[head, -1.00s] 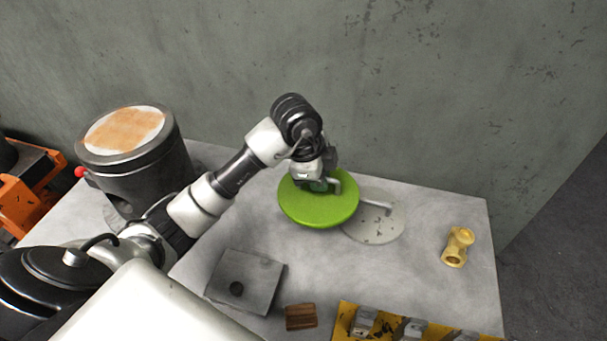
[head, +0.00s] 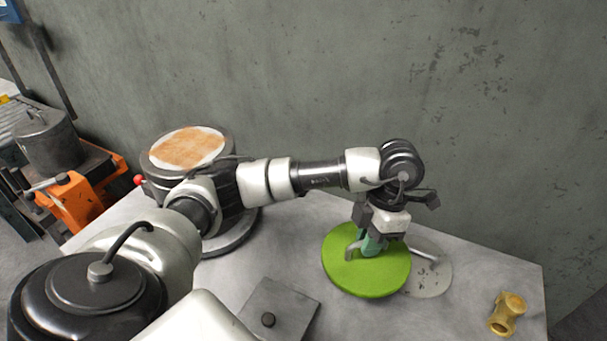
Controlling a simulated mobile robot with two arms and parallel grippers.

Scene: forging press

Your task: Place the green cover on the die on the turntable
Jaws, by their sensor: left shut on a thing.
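The green cover (head: 384,280) is a lime-green disc on the right part of the grey table. My left gripper (head: 370,243) is above it, pointing down, shut on the cover's handle, which the fingers partly hide. The disc looks nearly level; I cannot tell whether it touches the table. A dark cylinder (head: 222,188) with a rusty white top (head: 188,148) stands on a round dark base (head: 240,232) at the table's back left. It may be the die on the turntable; its top is bare. My right gripper is out of view.
A pale grey disc with a handle (head: 432,284) lies partly hidden behind the green cover. A brass pipe fitting (head: 507,314) lies at the right. A grey plate with a knob (head: 281,309) lies at the front. Orange equipment (head: 76,203) with a grey cylinder (head: 47,140) stands left of the table.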

